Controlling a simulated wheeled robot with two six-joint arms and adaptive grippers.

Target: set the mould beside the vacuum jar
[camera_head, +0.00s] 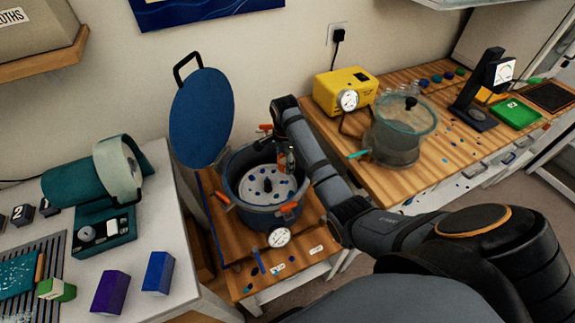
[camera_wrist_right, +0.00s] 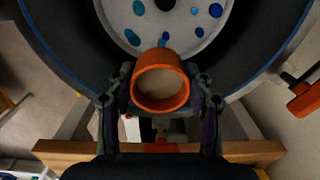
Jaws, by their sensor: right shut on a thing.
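The mould (camera_wrist_right: 161,58), a short orange cylinder with a round opening, is gripped between the two fingers of my right gripper (camera_wrist_right: 160,88) in the wrist view. In the head view my right gripper (camera_head: 286,160) reaches down into the open dark pot, and the mould is mostly hidden there. The vacuum jar (camera_head: 395,154), clear with a teal rim and a black knob on top, stands on the wooden bench to the right, well apart from the gripper. My left gripper is out of view.
The pot (camera_head: 240,212) has orange clamps, a gauge and a speckled white plate (camera_head: 262,188) inside. Its blue lid (camera_head: 202,118) stands raised behind. A yellow pump (camera_head: 345,90) is behind the jar. Bare wood (camera_head: 425,180) lies in front of the jar, with small droplets.

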